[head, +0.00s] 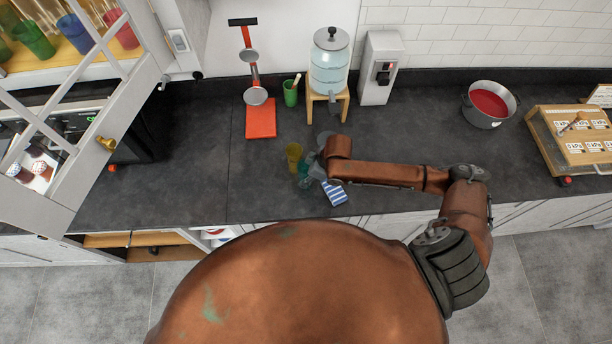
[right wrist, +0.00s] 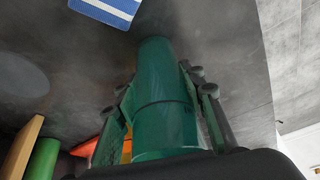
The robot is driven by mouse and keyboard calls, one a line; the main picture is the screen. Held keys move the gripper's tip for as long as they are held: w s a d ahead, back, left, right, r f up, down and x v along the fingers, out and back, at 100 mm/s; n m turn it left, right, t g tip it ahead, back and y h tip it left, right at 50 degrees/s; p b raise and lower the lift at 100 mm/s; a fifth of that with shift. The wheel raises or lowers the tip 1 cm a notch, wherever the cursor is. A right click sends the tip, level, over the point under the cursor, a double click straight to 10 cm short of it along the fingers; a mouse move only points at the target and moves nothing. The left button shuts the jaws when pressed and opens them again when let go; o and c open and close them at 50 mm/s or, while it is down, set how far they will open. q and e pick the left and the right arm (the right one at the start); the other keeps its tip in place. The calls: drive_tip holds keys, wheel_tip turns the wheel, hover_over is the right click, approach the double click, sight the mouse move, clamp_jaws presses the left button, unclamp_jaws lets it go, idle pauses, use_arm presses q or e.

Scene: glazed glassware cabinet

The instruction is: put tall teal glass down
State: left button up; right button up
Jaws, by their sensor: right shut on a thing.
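The tall teal glass (right wrist: 165,115) fills the middle of the right wrist view, between the two dark fingers of my right gripper (right wrist: 158,90). The gripper is shut on it. In the head view the teal glass (head: 304,169) shows small at the end of my right arm, low over the front part of the dark counter, partly hidden by the gripper (head: 312,168). I cannot tell whether its base touches the counter. A yellow glass (head: 293,154) stands just behind and left of it. My left gripper is not in view.
A blue-and-white striped cloth (head: 335,193) lies close to the right gripper. A grey disc (head: 325,139) lies behind it. A green cup (head: 290,93), red stand (head: 261,118) and water dispenser (head: 329,65) are farther back. An open glazed door (head: 95,150) is at left. The counter left of the glasses is clear.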

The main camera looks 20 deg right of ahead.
drive_tip(key=o, duration=1.3)
drive_tip(key=shift+c, duration=0.2)
drive_tip(key=shift+o, duration=0.2)
drive_tip(key=shift+r, duration=0.1)
